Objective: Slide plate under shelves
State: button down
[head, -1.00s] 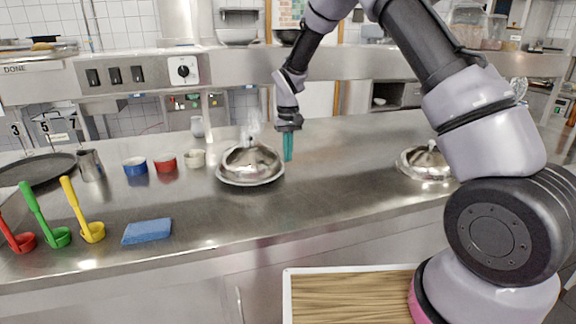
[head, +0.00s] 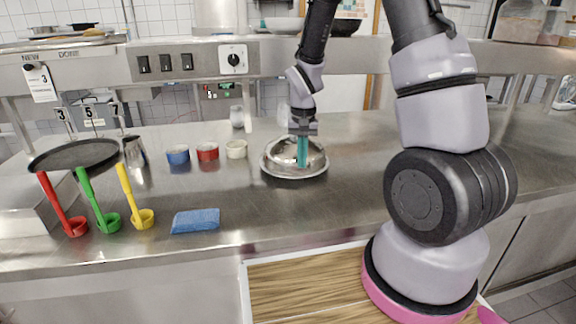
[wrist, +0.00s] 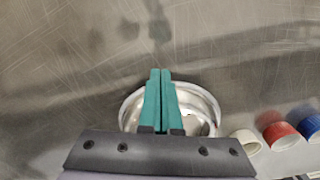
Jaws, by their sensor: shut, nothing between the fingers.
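The arm hides part of the counter on the right.
Blue (head: 178,155), red (head: 207,152) and cream (head: 236,150) cups stand left of the plate. A blue sponge (head: 196,220), several colored ladles (head: 143,217) and a dark round pan (head: 75,156) are farther left. The counter right of the plate looks clear where visible.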

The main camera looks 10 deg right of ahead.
aim_at(302, 186)
notch_tip(302, 186, down, 9)
jog(key=shift+r, duration=0.1)
jog(key=shift+w+d, duration=0.2)
jog(key=shift+w, duration=0.45)
jog(key=shift+w+d, duration=0.2)
jog(key=shift+w, duration=0.4)
jog(key=shift+w+d, duration=0.2)
jog(key=shift+w, duration=0.45)
jog(key=shift+w, duration=0.1)
jog(key=w+d, duration=0.2)
jog(key=w, duration=0.3)
jog(key=w+d, duration=0.1)
jog(key=w, duration=0.4)
jog(key=w+d, duration=0.2)
jog(key=w, duration=0.4)
jog(key=shift+w+d, duration=0.1)
jog(key=shift+d, duration=0.25)
